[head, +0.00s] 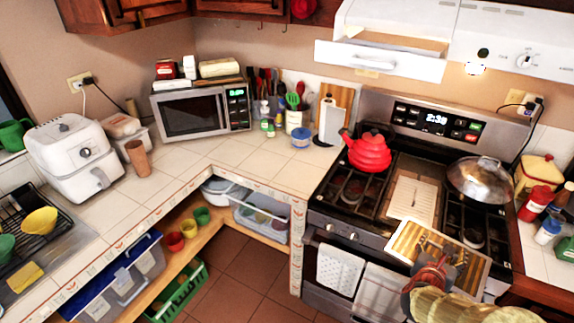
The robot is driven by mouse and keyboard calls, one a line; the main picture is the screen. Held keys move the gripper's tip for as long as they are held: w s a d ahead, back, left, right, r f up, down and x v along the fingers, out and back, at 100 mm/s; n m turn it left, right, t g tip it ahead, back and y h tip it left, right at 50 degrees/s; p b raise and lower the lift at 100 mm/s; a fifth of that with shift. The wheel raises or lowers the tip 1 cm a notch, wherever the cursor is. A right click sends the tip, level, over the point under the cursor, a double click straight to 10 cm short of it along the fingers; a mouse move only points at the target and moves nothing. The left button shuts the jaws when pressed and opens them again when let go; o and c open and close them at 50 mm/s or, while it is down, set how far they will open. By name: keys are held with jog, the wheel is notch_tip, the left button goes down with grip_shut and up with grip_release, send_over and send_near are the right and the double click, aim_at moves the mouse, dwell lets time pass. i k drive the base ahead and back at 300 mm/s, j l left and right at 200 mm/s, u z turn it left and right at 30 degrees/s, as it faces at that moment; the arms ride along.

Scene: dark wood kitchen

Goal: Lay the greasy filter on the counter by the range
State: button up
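The greasy filter (408,238) is a flat panel with yellow-brown stripes and a pale frame. It is in the head view at the lower right, over the front edge of the range (372,237). My gripper (436,270) overlaps its near part and appears shut on it; the fingertips are partly hidden. The filter looks tilted and held above the stove front. The tiled counter (255,160) left of the range has a bare stretch beside the stove. A narrower counter (532,232) lies right of the range.
A red kettle (367,152) and a lidded pan (480,181) stand on the stove. The white hood (385,60) has its front panel tilted out. A utensil crock (294,120), blue-lidded jar (300,138) and cutting board (342,97) stand at the counter's back. Bottles (537,203) crowd the right counter.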

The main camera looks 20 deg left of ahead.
aim_at(285, 167)
jog(key=i+j, duration=1.05)
